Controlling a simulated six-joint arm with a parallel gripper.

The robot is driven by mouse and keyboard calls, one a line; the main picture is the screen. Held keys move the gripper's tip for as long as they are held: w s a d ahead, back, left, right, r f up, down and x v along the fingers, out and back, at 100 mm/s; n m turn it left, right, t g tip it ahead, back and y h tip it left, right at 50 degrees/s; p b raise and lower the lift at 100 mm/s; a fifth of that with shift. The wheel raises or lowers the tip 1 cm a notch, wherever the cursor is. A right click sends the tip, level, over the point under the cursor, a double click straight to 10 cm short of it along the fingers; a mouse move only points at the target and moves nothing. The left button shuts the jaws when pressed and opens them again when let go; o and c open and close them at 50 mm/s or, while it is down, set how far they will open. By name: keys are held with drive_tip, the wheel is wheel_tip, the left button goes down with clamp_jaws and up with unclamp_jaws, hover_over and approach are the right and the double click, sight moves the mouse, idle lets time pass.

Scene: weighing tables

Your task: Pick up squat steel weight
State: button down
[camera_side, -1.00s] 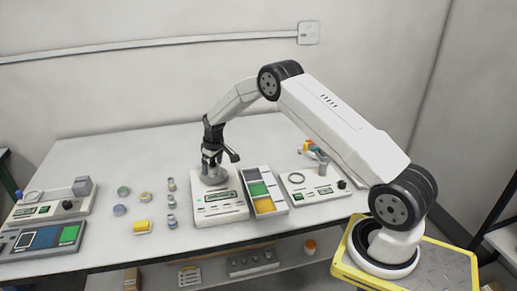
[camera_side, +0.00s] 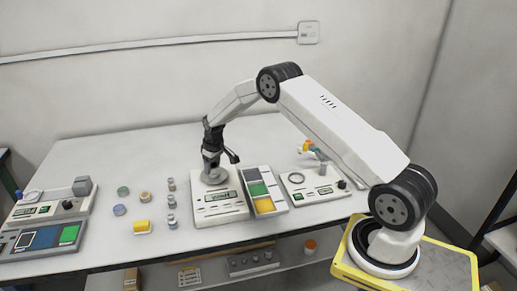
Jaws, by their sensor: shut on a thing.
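My gripper (camera_side: 212,168) points down over the round steel pan (camera_side: 214,180) of the white scale (camera_side: 219,206) in the middle of the table. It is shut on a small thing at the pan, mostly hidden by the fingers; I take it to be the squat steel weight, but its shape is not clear. Whether it touches the pan I cannot tell. Several small grey metal weights (camera_side: 172,202) stand in a column left of the scale.
A tray with grey, green and yellow sections (camera_side: 284,207) stands right of the scale. Another white device (camera_side: 315,196) with a ring is further right. The table's back is clear.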

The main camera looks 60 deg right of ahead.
drive_tip(key=shift+r, duration=0.25)
drive_tip(key=shift+r, duration=1.45)
drive_tip(key=s+a+r, duration=0.3)
drive_tip(key=s+r, duration=0.6)
drive_tip(key=s, duration=0.4)
drive_tip(key=shift+s+a+r, duration=0.25)
drive_tip(key=shift+a+r, duration=0.05)
drive_tip(key=shift+r, duration=0.05)
drive_tip(key=shift+s+d, duration=0.1)
